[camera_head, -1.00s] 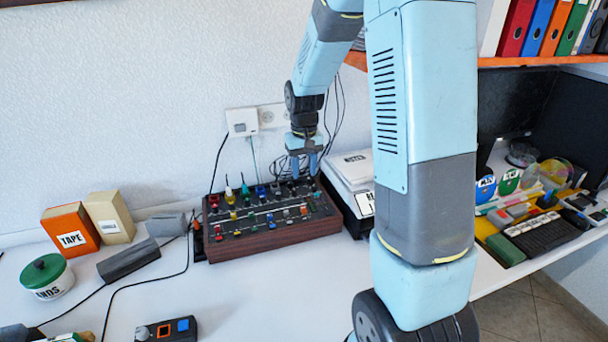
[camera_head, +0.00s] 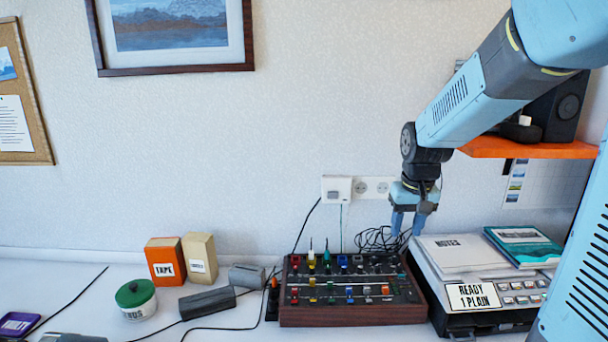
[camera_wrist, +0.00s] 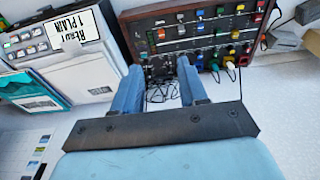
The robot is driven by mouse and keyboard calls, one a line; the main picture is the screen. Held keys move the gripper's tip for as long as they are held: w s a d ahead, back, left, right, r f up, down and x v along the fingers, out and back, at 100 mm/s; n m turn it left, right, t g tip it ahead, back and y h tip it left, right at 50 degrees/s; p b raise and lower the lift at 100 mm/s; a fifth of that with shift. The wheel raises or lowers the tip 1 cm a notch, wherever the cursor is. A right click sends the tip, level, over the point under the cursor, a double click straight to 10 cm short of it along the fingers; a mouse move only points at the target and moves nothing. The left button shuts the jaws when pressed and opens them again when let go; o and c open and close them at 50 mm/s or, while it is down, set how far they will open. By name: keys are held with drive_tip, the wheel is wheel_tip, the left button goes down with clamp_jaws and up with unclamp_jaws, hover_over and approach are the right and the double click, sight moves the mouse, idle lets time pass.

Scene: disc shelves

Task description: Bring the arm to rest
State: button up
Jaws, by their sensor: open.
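My gripper (camera_head: 405,224) hangs from my arm above the back right corner of the wooden mixer panel (camera_head: 352,315), with its fingers pointing down. In the wrist view my gripper (camera_wrist: 160,85) shows two blue fingers spread apart with nothing between them. The mixer panel (camera_wrist: 190,62), with its coloured knobs and sliders, lies beyond the fingertips. Whether the fingertips touch the panel cannot be told.
A printer (camera_head: 480,300) labelled "READY 1 PLAIN" stands right of the panel, with notes and a teal book on top. An orange shelf (camera_head: 530,149) is behind my arm. Boxes, a green-lidded jar (camera_head: 137,300) and cables lie left. Loose cables hang behind the gripper.

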drive_tip(key=s+r+t, duration=0.2)
drive_tip(key=s+r, duration=0.2)
drive_tip(key=s, duration=0.5)
drive_tip(key=s+r+t, duration=0.1)
drive_tip(key=s+r, duration=0.4)
drive_tip(key=s, duration=0.4)
drive_tip(key=shift+s+a+r+t, duration=0.15)
drive_tip(key=shift+s+r+t, duration=0.15)
drive_tip(key=shift+t, duration=0.1)
